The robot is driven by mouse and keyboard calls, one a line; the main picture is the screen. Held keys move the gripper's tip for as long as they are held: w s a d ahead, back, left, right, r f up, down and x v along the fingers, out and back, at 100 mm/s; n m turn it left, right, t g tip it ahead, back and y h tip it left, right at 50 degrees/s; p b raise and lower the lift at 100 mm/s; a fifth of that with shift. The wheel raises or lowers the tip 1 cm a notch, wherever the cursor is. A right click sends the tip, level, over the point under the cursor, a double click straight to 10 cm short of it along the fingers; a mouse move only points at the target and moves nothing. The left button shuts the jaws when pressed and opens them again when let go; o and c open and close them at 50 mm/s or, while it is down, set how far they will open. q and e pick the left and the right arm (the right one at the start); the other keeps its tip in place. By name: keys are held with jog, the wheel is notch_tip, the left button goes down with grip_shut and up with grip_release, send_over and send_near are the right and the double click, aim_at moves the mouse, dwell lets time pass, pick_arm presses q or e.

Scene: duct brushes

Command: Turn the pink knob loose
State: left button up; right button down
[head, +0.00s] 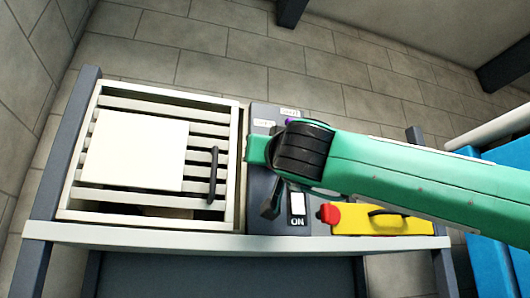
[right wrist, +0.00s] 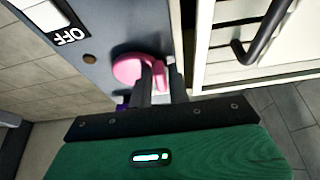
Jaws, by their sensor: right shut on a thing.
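The pink knob (right wrist: 128,69) is on the dark grey control panel (right wrist: 92,45) in the right wrist view. My right gripper (right wrist: 160,78) is shut on the pink knob, its two dark fingers around the knob's raised grip. Part of the knob is hidden by the fingers. In the head view my green right arm reaches in from the right over the panel (head: 262,181) and hides the knob. My left gripper is in neither view.
A white frame with a slatted grille (head: 150,205) and a dark handle (head: 213,177) is left of the panel. A yellow box (head: 385,220) with a red end (head: 329,214) lies right. A purple part (right wrist: 122,104) is near the knob.

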jog(key=shift+w+a+f, duration=0.1)
jog(key=shift+f, duration=0.15)
jog(key=c, duration=1.7)
grip_release()
jog(key=shift+o, duration=1.2)
jog(key=shift+r, duration=0.1)
